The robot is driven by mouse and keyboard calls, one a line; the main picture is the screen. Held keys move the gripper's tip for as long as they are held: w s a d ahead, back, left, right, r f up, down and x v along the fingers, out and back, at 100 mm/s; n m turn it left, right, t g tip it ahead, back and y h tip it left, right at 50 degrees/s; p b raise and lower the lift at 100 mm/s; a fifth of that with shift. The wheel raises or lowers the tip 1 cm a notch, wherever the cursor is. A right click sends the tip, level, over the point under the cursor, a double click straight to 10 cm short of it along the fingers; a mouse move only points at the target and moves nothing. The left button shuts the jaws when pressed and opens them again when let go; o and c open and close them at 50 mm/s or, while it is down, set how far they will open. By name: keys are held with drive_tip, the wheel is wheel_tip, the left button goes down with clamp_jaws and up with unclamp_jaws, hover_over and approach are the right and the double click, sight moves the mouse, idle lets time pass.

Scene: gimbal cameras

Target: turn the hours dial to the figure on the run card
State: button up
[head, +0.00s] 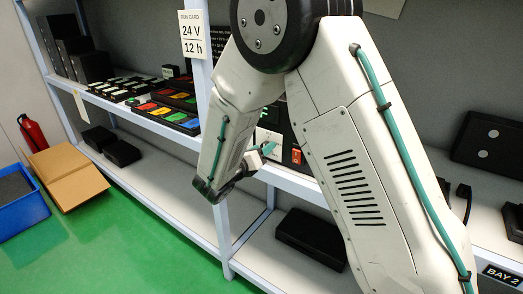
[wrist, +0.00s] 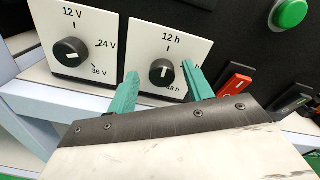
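The run card (head: 193,35) hangs on the shelf post in the head view and reads 24 V and 12 h. In the wrist view the hours dial (wrist: 162,73) is a black knob on a white plate, its white mark upright, towards 12 h at the top. "48 h" shows at lower right; the right finger covers part of the scale. My gripper (wrist: 163,80) is open, its teal fingers apart to the left and right of the knob. Contact with the knob cannot be told. In the head view my gripper (head: 267,150) is small beside the panel.
A volts dial (wrist: 72,51) sits left of the hours dial, with 12 V, 24 V and 36 V marks. A red rocker switch (wrist: 235,84) and a green button (wrist: 291,13) are to the right. Blue shelf posts and edges frame the panel.

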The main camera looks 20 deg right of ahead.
drive_tip(key=shift+d, duration=0.1)
drive_tip(key=v, duration=0.8)
drive_tip(key=shift+w, duration=0.1)
drive_tip(key=s+d+r+m+g+y, duration=0.1)
drive_tip(key=s+d+m+g, duration=0.25)
drive_tip(key=s+m, duration=0.25)
drive_tip(key=s+d+m+g+y, duration=0.2)
drive_tip(key=s+d+m+g, duration=0.1)
drive_tip(key=s+m+g, duration=0.25)
drive_tip(key=s+d+r+m+g+y, duration=0.1)
drive_tip(key=s+d+m+g, duration=0.2)
drive_tip(key=s+m, duration=0.4)
drive_tip(key=s+r+m+t+y, duration=0.1)
drive_tip(key=s+r+m+y, duration=0.3)
drive_tip(key=s+m+y, duration=0.1)
drive_tip(key=s+r+m+t+y, duration=0.1)
drive_tip(key=s+r+m+y, duration=0.4)
drive_tip(key=s, duration=0.5)
drive_tip(key=shift+m+t, duration=0.4)
drive_tip(key=shift+m, duration=0.85)
drive_tip(key=shift+d, duration=0.1)
